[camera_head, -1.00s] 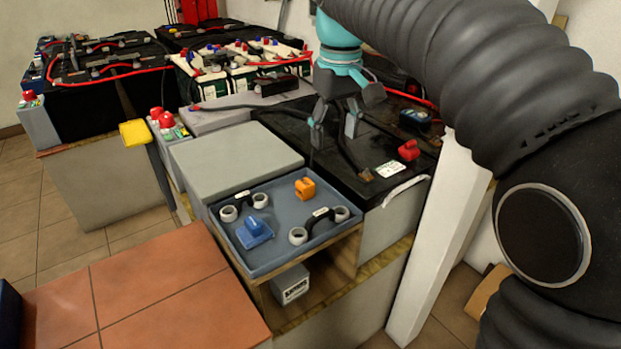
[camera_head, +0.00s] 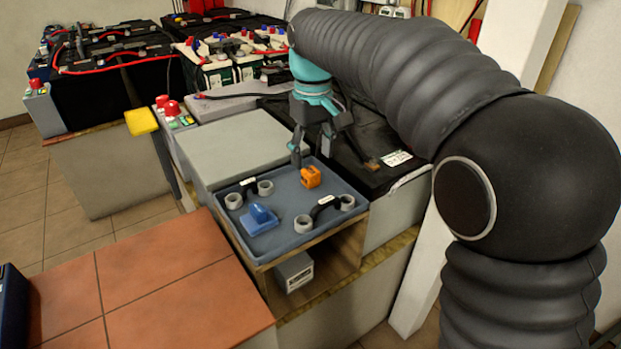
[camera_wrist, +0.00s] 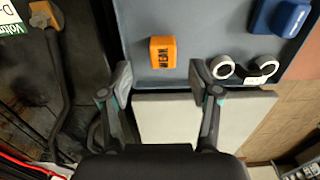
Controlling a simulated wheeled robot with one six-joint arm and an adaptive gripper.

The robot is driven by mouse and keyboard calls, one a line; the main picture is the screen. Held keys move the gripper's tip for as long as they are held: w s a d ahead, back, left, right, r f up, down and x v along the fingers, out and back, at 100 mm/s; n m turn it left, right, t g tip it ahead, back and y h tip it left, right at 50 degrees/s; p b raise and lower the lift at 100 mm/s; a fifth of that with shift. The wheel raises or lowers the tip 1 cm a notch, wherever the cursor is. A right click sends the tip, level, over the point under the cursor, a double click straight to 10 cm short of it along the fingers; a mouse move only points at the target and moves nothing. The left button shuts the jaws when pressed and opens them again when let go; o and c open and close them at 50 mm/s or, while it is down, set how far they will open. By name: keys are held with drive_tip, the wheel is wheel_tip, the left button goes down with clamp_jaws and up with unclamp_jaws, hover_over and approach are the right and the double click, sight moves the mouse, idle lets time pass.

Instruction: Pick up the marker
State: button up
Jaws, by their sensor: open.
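The orange block (camera_head: 310,177) with dark lettering, which appears to be the marker, sits at the back of the blue-grey tray (camera_head: 283,246). In the wrist view the orange block (camera_wrist: 163,52) lies ahead of the gap between the fingers, apart from them. My gripper (camera_head: 312,152) is open and empty just behind and above the block. In the wrist view my gripper (camera_wrist: 161,82) has its fingers spread, with the tray's edge and a grey lid passing below. I cannot tell the exact height of the fingertips over the tray.
The tray also holds a blue block (camera_head: 259,220) and two pairs of grey rings with black handles (camera_head: 318,214). A flat grey box (camera_head: 232,150) adjoins its back left. A black battery (camera_head: 378,160) stands behind right. A yellow-topped post (camera_head: 141,122) stands left.

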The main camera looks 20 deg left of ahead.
sight(311, 171)
wheel_tip(311, 171, down, 5)
drive_tip(key=shift+s+a+f+b, duration=0.1)
drive_tip(key=shift+a+b, duration=0.05)
drive_tip(key=shift+b, duration=0.15)
drive_tip(key=c, duration=1)
